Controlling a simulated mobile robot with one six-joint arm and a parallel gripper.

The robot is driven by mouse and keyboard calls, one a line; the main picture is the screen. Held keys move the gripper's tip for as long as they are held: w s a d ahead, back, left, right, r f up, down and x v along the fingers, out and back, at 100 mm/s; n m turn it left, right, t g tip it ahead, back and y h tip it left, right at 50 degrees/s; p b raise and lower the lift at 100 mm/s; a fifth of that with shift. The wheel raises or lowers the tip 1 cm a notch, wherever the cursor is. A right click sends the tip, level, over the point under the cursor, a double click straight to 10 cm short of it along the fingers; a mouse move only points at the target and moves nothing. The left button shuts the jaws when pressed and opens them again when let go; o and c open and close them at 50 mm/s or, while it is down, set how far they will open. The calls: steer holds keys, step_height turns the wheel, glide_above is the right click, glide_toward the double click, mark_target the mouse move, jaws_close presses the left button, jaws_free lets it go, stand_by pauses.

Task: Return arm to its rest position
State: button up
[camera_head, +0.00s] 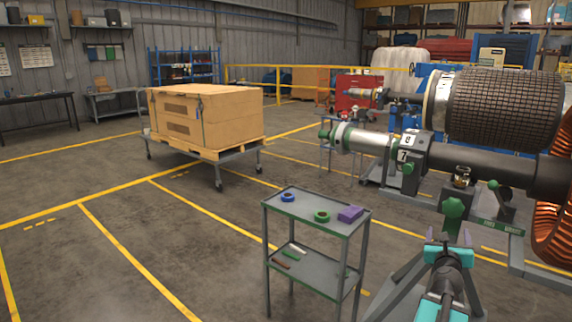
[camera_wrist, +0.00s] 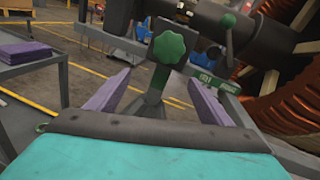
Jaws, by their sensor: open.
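My gripper (camera_head: 448,238) is at the lower right of the head view, a teal body with two slim fingers. In the wrist view its purple fingers (camera_wrist: 158,80) are spread apart with nothing held between them. A green star-shaped knob (camera_head: 453,208) on the rotor stand lies just beyond the fingertips. The knob also shows in the wrist view (camera_wrist: 168,47), above the gap between the fingers. I cannot tell the exact distance between them. The dark rotor shaft (camera_head: 478,167) runs behind the knob, with tags 8 and 7 on the stand.
A grey two-shelf cart (camera_head: 318,268) stands left of my arm, carrying a blue ring (camera_head: 288,197), a green ring (camera_head: 322,216) and a purple block (camera_head: 350,214). Copper windings (camera_head: 553,210) are at the far right. A crate (camera_head: 205,118) sits on a trolley farther back. Floor at left is clear.

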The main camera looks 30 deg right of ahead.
steer(key=w+a+f+n+t+y+p, duration=0.1)
steer(key=w+a+f+y+p, duration=0.15)
steer(key=w+a+f, duration=0.65)
steer(key=w+a+f+n+t+y+p, duration=0.1)
steer(key=w+a+f+t+y, duration=0.2)
steer(key=w+a, duration=0.9)
steer(key=w+a+f+m+g+y+p, duration=0.1)
steer(key=w+a+f+m, duration=0.2)
steer(key=a+f, duration=0.5)
steer(key=w+a+f+m+g+y+p, duration=0.2)
steer(key=w+a+f, duration=0.1)
steer(key=a+f, duration=0.55)
steer(key=s+a+f+m+g+y+p, duration=0.1)
steer(key=s+a+f+m+g+p, duration=0.2)
steer(key=s+a+f+m+g, duration=0.9)
steer(key=s+a+f+m+g+y, duration=0.1)
steer(key=s+a+f+m, duration=0.1)
steer(key=s+a, duration=0.4)
steer(key=s+a+f+m+g+y, duration=0.1)
steer(key=s+a+m, duration=0.4)
steer(key=s, duration=0.5)
steer(key=s+a+f+m+g+y, duration=0.1)
steer(key=s+a+f+m+y, duration=0.2)
steer(key=s+a, duration=0.5)
steer(key=shift+s+f+m, duration=0.3)
steer(key=shift+f+m, duration=0.4)
